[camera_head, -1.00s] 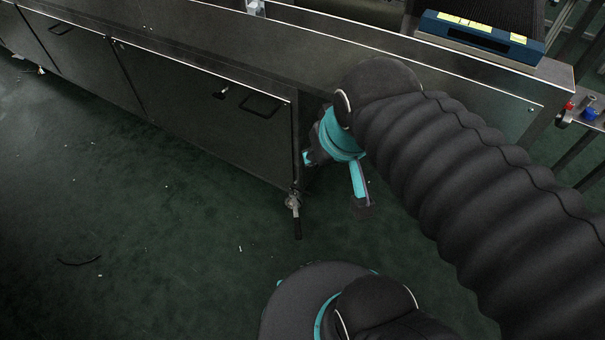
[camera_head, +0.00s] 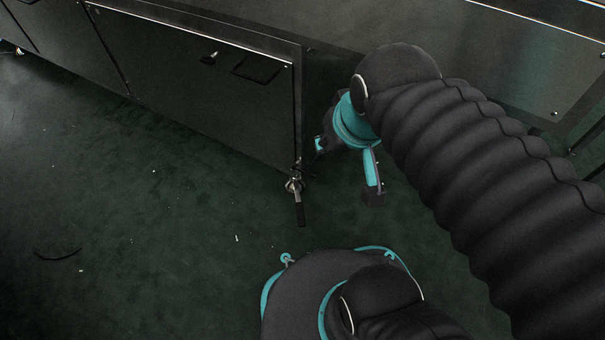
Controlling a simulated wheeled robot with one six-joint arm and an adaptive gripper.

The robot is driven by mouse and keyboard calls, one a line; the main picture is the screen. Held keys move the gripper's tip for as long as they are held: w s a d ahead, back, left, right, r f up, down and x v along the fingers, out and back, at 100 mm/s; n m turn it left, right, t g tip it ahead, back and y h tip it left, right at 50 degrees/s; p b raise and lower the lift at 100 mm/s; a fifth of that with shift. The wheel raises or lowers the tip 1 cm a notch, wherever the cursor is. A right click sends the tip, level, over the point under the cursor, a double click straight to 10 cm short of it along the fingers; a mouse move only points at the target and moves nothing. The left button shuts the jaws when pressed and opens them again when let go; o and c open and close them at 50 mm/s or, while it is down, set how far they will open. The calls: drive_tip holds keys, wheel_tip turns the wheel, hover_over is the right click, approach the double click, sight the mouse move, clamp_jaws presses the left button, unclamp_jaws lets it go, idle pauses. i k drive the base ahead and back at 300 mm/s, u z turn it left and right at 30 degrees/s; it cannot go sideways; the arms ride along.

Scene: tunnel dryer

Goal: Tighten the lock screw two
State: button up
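A small metal fitting with a dark handle (camera_head: 295,187) hangs at the lower right corner of the dark cabinet. It may be lock screw two, but I cannot confirm this. The handle points down over the green floor. My gripper end (camera_head: 346,150), with teal and black parts, is just right of the cabinet's corner. In the picture it is to the right of and slightly above the fitting, apart from it.
The dark cabinet (camera_head: 190,85) has a door handle (camera_head: 255,68) and a small knob (camera_head: 209,58). A long metal panel (camera_head: 500,60) runs behind my arm. The green floor is mostly clear, with a dark curved strip (camera_head: 57,255) and small scraps.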

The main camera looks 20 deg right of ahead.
sight(295, 166)
drive_tip(key=u, duration=0.45)
drive_tip(key=k, duration=0.6)
drive_tip(key=z, duration=1.15)
drive_tip(key=i, duration=0.5)
drive_tip(key=z, duration=0.05)
